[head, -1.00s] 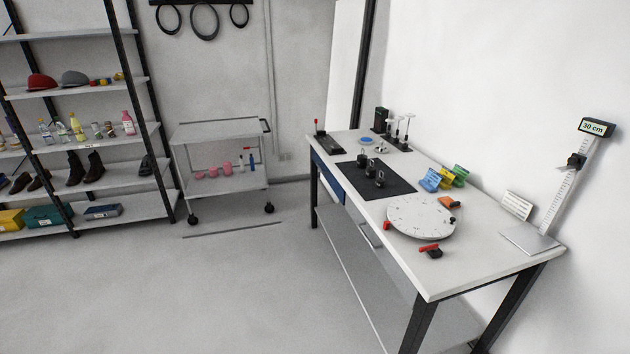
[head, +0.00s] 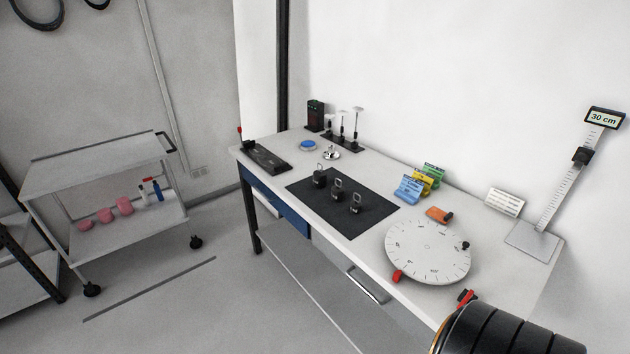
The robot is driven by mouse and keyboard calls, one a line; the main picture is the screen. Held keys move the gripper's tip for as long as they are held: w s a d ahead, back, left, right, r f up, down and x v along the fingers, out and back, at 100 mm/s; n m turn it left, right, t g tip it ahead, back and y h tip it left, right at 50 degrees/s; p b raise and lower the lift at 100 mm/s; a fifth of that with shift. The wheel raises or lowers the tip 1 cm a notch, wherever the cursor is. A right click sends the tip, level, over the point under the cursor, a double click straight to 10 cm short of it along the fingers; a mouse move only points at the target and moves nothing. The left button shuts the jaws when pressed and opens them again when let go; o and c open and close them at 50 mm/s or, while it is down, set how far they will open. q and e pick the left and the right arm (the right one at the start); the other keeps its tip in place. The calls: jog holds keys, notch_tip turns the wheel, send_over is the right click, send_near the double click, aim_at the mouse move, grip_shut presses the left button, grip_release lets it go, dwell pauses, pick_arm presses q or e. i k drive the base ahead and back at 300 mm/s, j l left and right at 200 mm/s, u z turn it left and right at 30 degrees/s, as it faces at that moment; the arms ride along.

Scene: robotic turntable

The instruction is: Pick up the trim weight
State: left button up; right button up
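Three small black weights with loop handles stand upright on a dark mat (head: 318,218) on the workbench: the left one (head: 320,181), the middle one (head: 337,195) and the right one (head: 355,209). I cannot tell from here which object is the trim weight. A small shiny metal piece (head: 331,154) sits behind the mat. Neither of my grippers shows; only a dark, rounded part of my own arm fills the bottom right corner and hides the bench's near corner.
A white round dial turntable (head: 428,253) sits right of the mat. Coloured cards (head: 410,190), an orange block (head: 439,215), a height gauge (head: 533,240) and a black tray (head: 267,160) share the bench (head: 385,284). A grey cart (head: 100,168) stands left; floor between is mostly clear.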

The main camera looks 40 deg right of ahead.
aim_at(356, 203)
jog(key=i, duration=3.05)
jog(key=i+z, duration=0.1)
jog(key=z, duration=0.3)
jog(key=i+z, duration=0.1)
jog(key=z, duration=0.3)
jog(key=j+z, duration=0.1)
jog(key=z, duration=0.3)
jog(key=i+j+z, duration=0.1)
jog(key=z, duration=0.3)
